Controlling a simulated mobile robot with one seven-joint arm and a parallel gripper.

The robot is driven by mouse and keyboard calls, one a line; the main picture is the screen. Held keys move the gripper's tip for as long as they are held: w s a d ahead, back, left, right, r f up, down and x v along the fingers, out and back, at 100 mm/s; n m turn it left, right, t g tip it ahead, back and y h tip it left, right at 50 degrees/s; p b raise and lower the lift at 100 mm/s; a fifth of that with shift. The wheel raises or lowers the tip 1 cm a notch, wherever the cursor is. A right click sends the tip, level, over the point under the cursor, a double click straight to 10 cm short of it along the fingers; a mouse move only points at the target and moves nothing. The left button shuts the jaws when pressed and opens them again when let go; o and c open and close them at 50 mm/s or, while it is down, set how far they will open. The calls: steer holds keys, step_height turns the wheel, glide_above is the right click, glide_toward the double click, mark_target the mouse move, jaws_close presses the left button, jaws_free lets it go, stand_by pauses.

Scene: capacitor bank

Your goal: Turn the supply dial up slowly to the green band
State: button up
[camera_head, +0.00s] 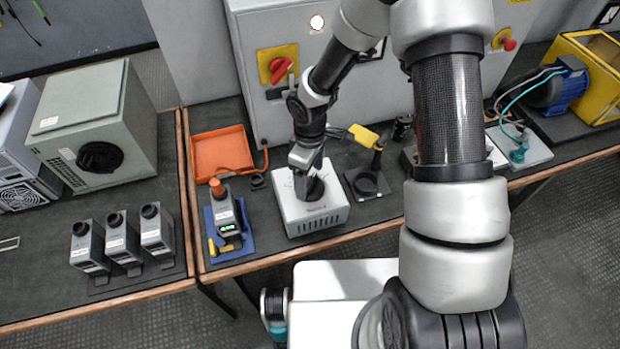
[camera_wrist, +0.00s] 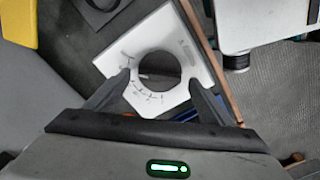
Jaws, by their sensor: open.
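The supply is a white box (camera_head: 318,221) with a vented front, in the middle of the bench in the head view. Its round black dial (camera_head: 316,189) is on top, partly hidden by my gripper (camera_head: 303,178). In the wrist view the dial (camera_wrist: 160,67) sits in the white top plate (camera_wrist: 188,50), with scale marks and small numbers on its near left side. My gripper (camera_wrist: 158,80) is open, its fingertips on either side of the dial. I cannot tell whether they touch it.
A meter with a green-lit display (camera_head: 231,230) stands on a blue base left of the supply. An orange tray (camera_head: 221,151) lies behind it. A grey cabinet with a red switch (camera_head: 280,69) rises behind.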

mark_target(310, 182)
steer(key=shift+f, duration=0.75)
steer(key=c, duration=1)
steer(key=shift+f+m+b, duration=0.15)
steer(key=shift+m+b, duration=0.45)
steer(key=shift+b, duration=0.1)
steer(key=shift+c, duration=0.2)
steer(key=shift+r, duration=0.2)
steer(key=o, duration=1)
steer(key=shift+o, duration=0.2)
step_height(310, 182, up, 17)
steer(key=p, duration=0.1)
steer(key=shift+r, duration=0.2)
